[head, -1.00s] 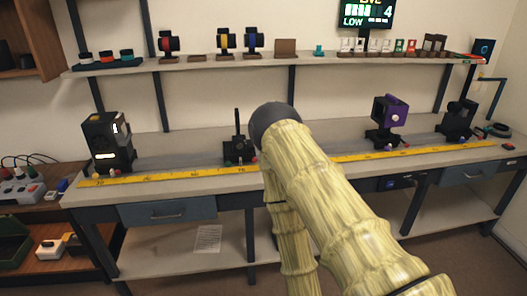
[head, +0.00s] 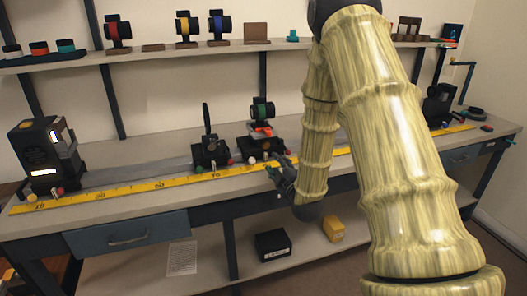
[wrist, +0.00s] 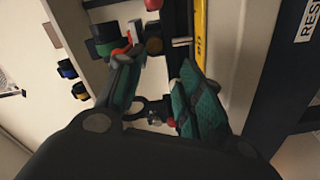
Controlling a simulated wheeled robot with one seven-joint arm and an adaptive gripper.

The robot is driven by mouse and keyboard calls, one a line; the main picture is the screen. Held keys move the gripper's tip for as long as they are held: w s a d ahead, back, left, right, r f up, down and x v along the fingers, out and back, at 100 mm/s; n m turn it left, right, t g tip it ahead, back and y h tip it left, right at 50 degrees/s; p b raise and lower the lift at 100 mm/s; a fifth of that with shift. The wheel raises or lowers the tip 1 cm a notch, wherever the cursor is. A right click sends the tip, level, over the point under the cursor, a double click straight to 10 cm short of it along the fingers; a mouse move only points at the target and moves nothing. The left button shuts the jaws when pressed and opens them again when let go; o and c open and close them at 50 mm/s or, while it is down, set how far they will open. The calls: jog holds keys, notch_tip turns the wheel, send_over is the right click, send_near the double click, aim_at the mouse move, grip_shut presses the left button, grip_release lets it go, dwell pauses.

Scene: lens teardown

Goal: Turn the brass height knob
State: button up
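A small round brass-brown knob (wrist: 154,46) shows in the wrist view, just beyond my fingertips and between their lines. It seems to be on the black mount (head: 262,142) that carries a green-ringed lens (head: 262,110) and an orange-red part (head: 262,129). The knob itself is not clear in the head view. My gripper (head: 283,172) is at the bench's front edge, just right of that mount's base. In the wrist view my gripper (wrist: 160,62) has its two teal-padded fingers apart with nothing between them; contact with the knob cannot be told.
A yellow scale (head: 120,190) runs along the bench front. Another black mount (head: 210,148) stands close to the left, and a lamp housing (head: 45,155) at the far left. A shelf with lens holders is above.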

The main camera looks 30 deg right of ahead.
aim_at(266, 146)
jog(key=shift+w+d+r, duration=0.35)
jog(key=shift+w+r, duration=0.05)
jog(key=shift+w, duration=0.15)
jog(key=x, duration=1)
jog(key=shift+p, duration=0.3)
jog(key=c, duration=0.8)
